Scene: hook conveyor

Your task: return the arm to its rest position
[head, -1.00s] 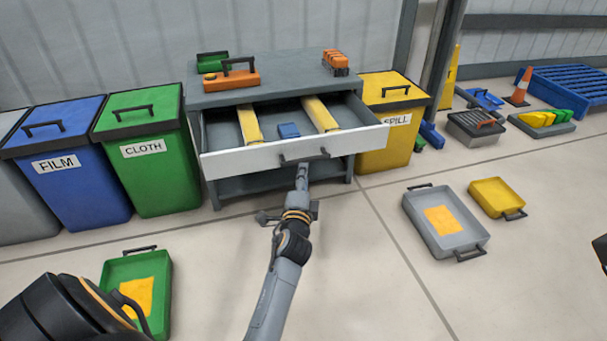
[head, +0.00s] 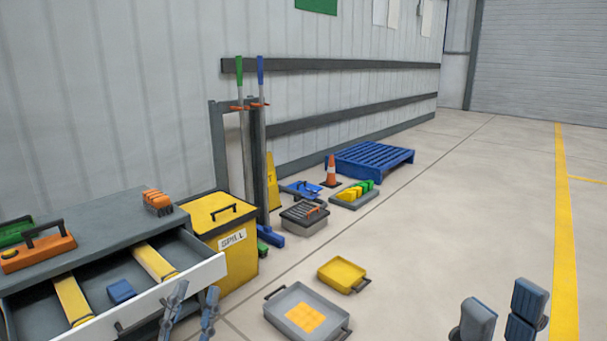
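My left gripper (head: 196,291) shows at the bottom left, its two fingers apart with nothing between them. It is in front of the white front of the open drawer (head: 207,275) in this view; I cannot tell whether it touches it. The drawer's handle is partly in view. My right gripper (head: 503,302) shows at the bottom right, its fingers spread and empty over bare floor. Most of both arms is outside the view.
The grey cabinet (head: 105,222) stands at the left with the drawer out. Right of it is the yellow spill bin (head: 238,265). A grey tray (head: 280,309) and a yellow tray (head: 343,275) lie on the floor. A blue pallet (head: 372,158) lies farther back. The right floor is clear.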

